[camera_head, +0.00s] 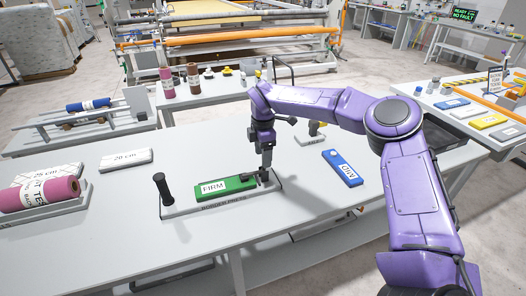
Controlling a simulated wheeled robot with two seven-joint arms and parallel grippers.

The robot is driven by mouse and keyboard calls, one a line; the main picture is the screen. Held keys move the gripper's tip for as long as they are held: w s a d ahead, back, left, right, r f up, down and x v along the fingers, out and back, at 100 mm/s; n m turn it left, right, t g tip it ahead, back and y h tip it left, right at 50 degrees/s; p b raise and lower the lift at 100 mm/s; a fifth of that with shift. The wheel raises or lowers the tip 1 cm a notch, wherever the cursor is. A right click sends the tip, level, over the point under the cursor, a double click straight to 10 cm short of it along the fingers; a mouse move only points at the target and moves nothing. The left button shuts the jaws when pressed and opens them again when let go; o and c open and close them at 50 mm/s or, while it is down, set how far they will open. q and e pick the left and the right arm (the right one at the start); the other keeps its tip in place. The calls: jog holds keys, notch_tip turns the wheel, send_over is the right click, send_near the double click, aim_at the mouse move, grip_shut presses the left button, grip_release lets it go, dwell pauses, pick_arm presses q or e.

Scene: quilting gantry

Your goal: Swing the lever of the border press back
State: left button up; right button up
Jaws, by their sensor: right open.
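The border press (210,207) is a low grey base with its name on the front edge, on the table before me. A black upright handle (163,188) stands at its left end; it looks like the lever's grip. A green block (227,187) marked FIRM lies along the press. My right gripper (265,167) points down over the press's right end, beside dark parts next to the green block. It is open, and the handle is well to its left. Whether the fingers touch the dark parts cannot be told. My left gripper is not in view.
A blue labelled block (343,167) lies to the right on the table. A pink roll (40,194) in a grey tray and a white labelled block (126,159) are at left. A small stand (311,135) is behind my right gripper. The table's front right is clear.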

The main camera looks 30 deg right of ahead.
jog(key=shift+s+r, duration=0.1)
jog(key=shift+s, duration=0.05)
grip_shut()
jog(key=shift+d+f+y+b, duration=0.3)
jog(key=shift+d+y+b, duration=0.15)
jog(key=shift+b, duration=0.5)
jog(key=d+f+t+y+b, duration=0.1)
jog(key=d+y+b, duration=0.1)
jog(key=y+b, duration=0.1)
jog(key=s+d+f+t+y+b, duration=0.1)
jog(key=y+b, duration=0.2)
jog(key=b, duration=0.2)
jog(key=d+f+y+b, duration=0.1)
jog(key=d+y+b, duration=0.1)
jog(key=y+b, duration=0.2)
jog(key=shift+s+d+f+t, duration=0.2)
jog(key=shift+d+t, duration=0.1)
jog(key=shift+t, duration=0.1)
jog(key=shift+s+d+f+b, duration=0.15)
jog(key=shift+f+b, duration=0.2)
jog(key=shift+b, duration=0.25)
jog(key=shift+s+d+f+b, duration=0.1)
jog(key=shift+d+f+b, duration=0.15)
jog(key=shift+f+b, duration=0.1)
jog(key=shift+f, duration=0.1)
